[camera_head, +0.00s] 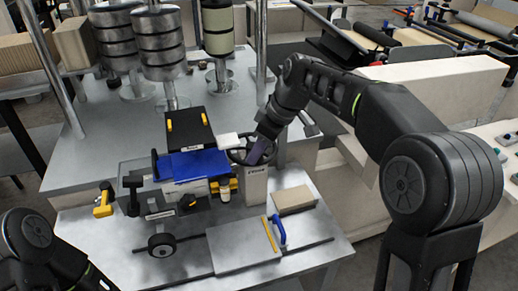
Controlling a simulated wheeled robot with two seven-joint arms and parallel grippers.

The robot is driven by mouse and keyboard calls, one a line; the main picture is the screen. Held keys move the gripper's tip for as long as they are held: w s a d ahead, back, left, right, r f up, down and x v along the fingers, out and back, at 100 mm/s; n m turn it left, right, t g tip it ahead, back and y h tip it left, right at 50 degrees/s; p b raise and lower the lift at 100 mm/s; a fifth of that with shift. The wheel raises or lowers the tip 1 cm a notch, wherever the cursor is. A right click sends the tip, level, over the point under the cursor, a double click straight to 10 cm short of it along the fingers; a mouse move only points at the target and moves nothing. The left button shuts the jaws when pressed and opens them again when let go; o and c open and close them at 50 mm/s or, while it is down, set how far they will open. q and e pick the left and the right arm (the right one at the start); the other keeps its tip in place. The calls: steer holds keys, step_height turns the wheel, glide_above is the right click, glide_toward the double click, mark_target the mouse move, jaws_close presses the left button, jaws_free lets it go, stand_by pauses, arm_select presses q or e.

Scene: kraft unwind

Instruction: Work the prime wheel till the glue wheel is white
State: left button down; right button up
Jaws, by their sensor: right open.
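The black prime wheel (236,158) sits on top of a pale post (255,186) with small dark lettering, right of the blue cover. My right gripper (257,152) reaches down to the wheel's right side, its fingers overlapping the rim and open; contact cannot be told. A small wheel (162,245) with a dark rim and pale hub stands low at the front of the machine; it looks like the glue wheel, and no white shows on its dark rim. My left arm shows at the bottom left, but its gripper is out of view.
A blue cover (194,166) and a black box (186,130) with yellow handles lie left of the wheel. A grey plate (243,245) with a blue handle and a brown block (293,200) lie at front right. Metal rollers (158,42) and upright posts stand behind.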

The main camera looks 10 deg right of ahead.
steer(key=shift+w+a+f, duration=0.1)
steer(key=shift+f, duration=0.2)
steer(key=shift+c, duration=0.5)
jaws_close()
stand_by(0.8)
